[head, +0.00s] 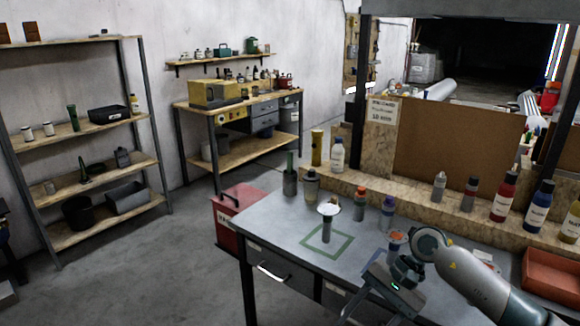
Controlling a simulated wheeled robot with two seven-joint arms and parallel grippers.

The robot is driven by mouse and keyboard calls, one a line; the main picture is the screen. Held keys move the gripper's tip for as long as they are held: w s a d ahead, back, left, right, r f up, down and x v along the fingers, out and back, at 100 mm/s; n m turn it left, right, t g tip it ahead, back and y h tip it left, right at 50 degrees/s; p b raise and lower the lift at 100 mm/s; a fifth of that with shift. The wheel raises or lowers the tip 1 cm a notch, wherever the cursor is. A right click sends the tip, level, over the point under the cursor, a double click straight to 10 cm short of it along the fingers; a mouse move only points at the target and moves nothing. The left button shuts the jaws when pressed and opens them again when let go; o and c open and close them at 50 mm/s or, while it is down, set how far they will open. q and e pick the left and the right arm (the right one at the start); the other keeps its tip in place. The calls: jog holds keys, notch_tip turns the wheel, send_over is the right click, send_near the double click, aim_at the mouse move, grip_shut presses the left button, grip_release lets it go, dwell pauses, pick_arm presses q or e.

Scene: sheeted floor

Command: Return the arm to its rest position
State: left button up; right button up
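My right arm (470,275) comes in from the lower right and bends down over the front right of the grey workbench (290,222). My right gripper (374,300) is low in the picture, near the bench's front edge, and points down towards the bottom of the frame. Its fingertips are not clear, so I cannot tell whether it is open or shut. I see nothing clearly held in it. My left arm and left gripper are out of view.
A white-topped item (327,209) stands at a green square outline (343,248). Several bottles, including a red one (504,196), line the back ledge. A red-brown bin (552,274) is at the right. A red toolbox (233,215) stands left of the bench. Floor (170,275) is clear further left.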

jog(key=w+a+f+m+t+y, duration=0.7)
jog(key=f+m+y, duration=0.25)
jog(key=m, duration=0.95)
jog(key=s+d+f+m+t+h, duration=0.1)
jog(key=d+f+m+t+h, duration=0.25)
jog(key=f+m, duration=0.5)
jog(key=s+d+f+m+t+h, duration=0.2)
jog(key=d+f+m+h, duration=0.15)
jog(key=f+m, duration=0.55)
jog(key=s+d+f+m+t+h, duration=0.1)
jog(key=d+f+m+t+h, duration=0.3)
jog(key=f+m, duration=0.55)
jog(key=s+d+f+m+g+h, duration=0.2)
jog(key=s+d+f+m+g, duration=0.15)
jog(key=s+f, duration=0.65)
jog(key=s+d+f+m+g+h, duration=0.25)
jog(key=s+f+m, duration=0.25)
jog(key=s+f, duration=0.55)
jog(key=s+f+m+g, duration=0.2)
jog(key=s, duration=0.8)
jog(key=s+f+m+g, duration=0.2)
jog(key=s+f, duration=0.1)
jog(key=s, duration=0.7)
jog(key=s+f+m+g, duration=0.3)
jog(key=s, duration=0.8)
jog(key=shift+d+f+h, duration=0.25)
jog(key=shift+d+h, duration=0.05)
jog(key=shift+h, duration=0.1)
